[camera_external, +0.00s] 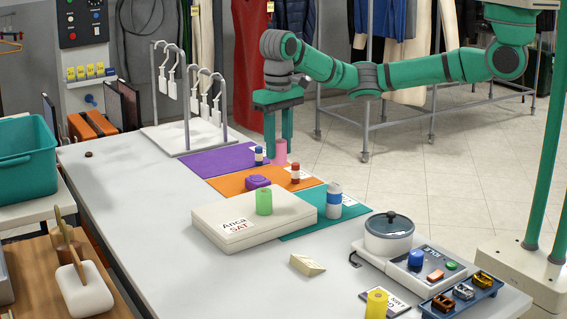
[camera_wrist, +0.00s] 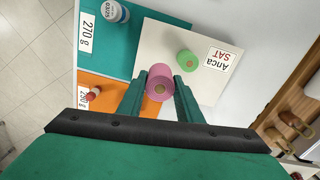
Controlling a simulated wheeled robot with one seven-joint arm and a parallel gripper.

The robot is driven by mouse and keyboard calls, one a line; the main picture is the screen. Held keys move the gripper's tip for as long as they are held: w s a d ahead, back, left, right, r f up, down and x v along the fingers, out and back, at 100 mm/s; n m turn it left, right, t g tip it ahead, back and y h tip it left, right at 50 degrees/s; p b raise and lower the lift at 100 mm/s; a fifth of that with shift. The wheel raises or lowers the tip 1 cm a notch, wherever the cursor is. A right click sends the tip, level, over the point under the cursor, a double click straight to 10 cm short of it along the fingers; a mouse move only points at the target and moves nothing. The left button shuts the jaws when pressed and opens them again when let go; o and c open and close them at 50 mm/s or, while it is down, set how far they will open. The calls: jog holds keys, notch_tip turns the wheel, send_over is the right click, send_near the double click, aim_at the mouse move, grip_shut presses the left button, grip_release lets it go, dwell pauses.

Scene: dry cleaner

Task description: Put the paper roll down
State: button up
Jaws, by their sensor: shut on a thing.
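My gripper (camera_external: 279,150) is shut on a pink paper roll (camera_external: 281,152), beside the far right edge of the purple mat. A green roll (camera_external: 264,202) stands upright on the white box (camera_external: 215,212) marked "Anca SAT". A yellow roll (camera_external: 376,303) stands on a card near the table's front right.
Purple (camera_external: 205,162), orange (camera_external: 228,183) and teal (camera_external: 300,229) mats lie in a row, with small bottles (camera_external: 295,174) and labels. A pot (camera_external: 389,240) sits on a scale at right. The white rack (camera_external: 205,138) stands behind.

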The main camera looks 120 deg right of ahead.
jog(key=w+d+f, duration=0.1)
jog(key=w+f, duration=0.1)
jog(key=w, duration=0.1)
jog(key=w+d+f, duration=0.1)
jog(key=w+f, duration=0.2)
jog(key=w+d+f, duration=0.1)
jog(key=w+f, duration=0.1)
jog(key=f, duration=0.1)
jog(key=shift+w+d, duration=0.3)
jog(key=shift+w, duration=0.1)
jog(key=shift+f, duration=1.55)
jog(key=shift+f, duration=0.15)
jog(key=o, duration=1)
jog(key=shift+o, duration=0.2)
notch_tip(320, 180, up, 12)
